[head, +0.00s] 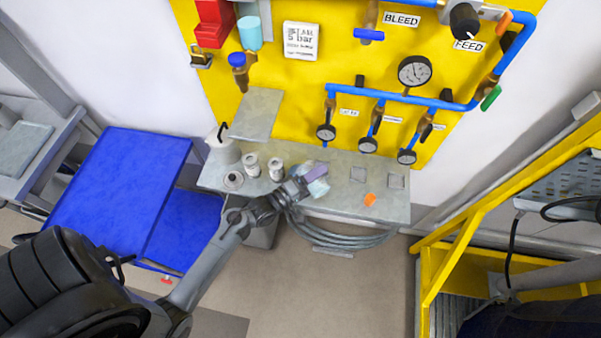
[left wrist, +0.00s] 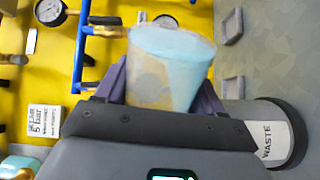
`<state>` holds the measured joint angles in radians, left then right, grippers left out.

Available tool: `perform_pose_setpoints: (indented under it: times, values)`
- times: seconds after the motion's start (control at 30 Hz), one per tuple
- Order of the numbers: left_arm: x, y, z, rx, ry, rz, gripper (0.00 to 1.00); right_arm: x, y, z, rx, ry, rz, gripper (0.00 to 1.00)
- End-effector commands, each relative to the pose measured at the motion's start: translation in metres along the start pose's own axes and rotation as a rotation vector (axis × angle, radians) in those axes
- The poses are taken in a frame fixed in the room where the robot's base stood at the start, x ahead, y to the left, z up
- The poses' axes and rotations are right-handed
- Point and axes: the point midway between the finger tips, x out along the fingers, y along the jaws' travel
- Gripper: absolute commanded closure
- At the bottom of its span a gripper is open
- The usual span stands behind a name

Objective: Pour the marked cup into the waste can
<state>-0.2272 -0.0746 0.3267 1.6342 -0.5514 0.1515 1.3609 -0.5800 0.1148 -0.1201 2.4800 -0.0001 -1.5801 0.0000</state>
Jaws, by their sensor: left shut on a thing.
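My left gripper (head: 308,178) is shut on a pale-blue and tan cup (head: 318,187) above the front part of the grey bench. In the left wrist view the cup (left wrist: 168,70) sits between the purple fingers of the left gripper (left wrist: 165,85). No clear mark shows on it, and its contents cannot be made out. A grey can labelled WASTE (left wrist: 270,138) shows at the lower right of the left wrist view, beside the gripper. A grey bin (head: 262,234), likely the same can, is partly hidden by my left arm in the head view. My right gripper is out of view.
The bench (head: 335,165) carries two small white cans (head: 251,165) (head: 276,169), a white jug (head: 222,152) and an orange piece (head: 370,200). A coiled hose (head: 345,238) hangs at its front. The yellow panel (head: 270,90) with pipes and gauges stands behind.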

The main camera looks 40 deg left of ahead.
Motion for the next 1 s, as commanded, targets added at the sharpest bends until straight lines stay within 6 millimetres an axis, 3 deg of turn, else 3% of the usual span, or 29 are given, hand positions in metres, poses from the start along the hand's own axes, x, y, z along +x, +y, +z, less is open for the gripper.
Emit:
perform_pose_setpoints:
  times: [1.0]
  values:
    - [0.0, 0.005, -0.004, -0.099, 0.001, 0.0, 0.65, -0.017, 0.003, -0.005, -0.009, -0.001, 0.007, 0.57]
